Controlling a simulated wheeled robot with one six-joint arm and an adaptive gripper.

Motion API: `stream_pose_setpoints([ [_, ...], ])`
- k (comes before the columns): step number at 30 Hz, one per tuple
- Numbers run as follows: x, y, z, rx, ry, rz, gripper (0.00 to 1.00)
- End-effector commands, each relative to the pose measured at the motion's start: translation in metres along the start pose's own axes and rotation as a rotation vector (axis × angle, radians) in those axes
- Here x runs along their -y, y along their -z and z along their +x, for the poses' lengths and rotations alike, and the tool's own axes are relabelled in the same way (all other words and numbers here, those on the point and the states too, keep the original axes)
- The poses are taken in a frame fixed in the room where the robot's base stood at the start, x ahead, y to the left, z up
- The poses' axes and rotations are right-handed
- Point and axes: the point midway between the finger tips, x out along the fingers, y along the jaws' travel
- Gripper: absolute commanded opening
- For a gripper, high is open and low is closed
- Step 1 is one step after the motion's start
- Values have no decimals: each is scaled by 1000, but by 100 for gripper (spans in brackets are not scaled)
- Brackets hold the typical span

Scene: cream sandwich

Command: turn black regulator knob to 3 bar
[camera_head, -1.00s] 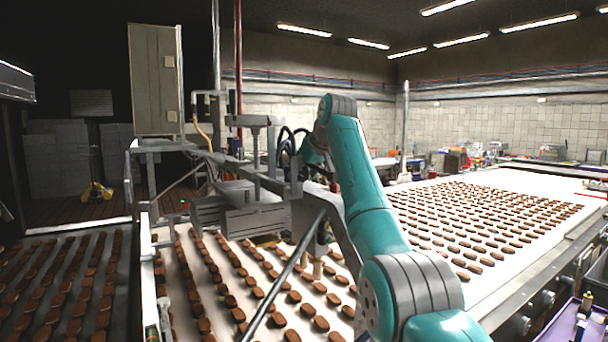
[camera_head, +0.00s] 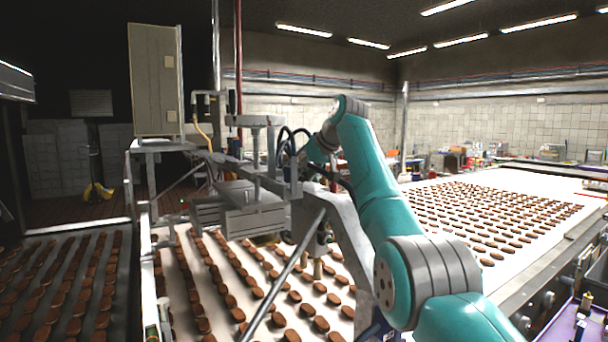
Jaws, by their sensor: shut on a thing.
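My teal and grey arm reaches from the lower right up to its bent wrist beside the machine's metal bracket. My gripper (camera_head: 336,174) is a small dark shape below the wrist, at the bracket's top, and is mostly hidden by my arm. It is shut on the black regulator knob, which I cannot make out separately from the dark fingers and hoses. The pressure reading is not legible in this view.
The grey metal bracket (camera_head: 340,222) and black hoses (camera_head: 287,143) crowd the wrist. Rows of brown biscuits lie on the white conveyor (camera_head: 510,184). A tall grey cabinet (camera_head: 150,80) stands at left. A purple tray (camera_head: 563,325) is at the lower right.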

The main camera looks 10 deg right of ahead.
Motion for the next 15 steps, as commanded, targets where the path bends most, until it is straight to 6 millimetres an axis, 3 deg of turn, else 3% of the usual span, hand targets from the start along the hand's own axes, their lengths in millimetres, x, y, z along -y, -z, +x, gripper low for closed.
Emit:
stream_pose_setpoints([
  [13,0,0,0,0,43,44,0],
  [14,0,0,0,0,43,44,42],
  [15,0,0,0,0,43,44,52],
])
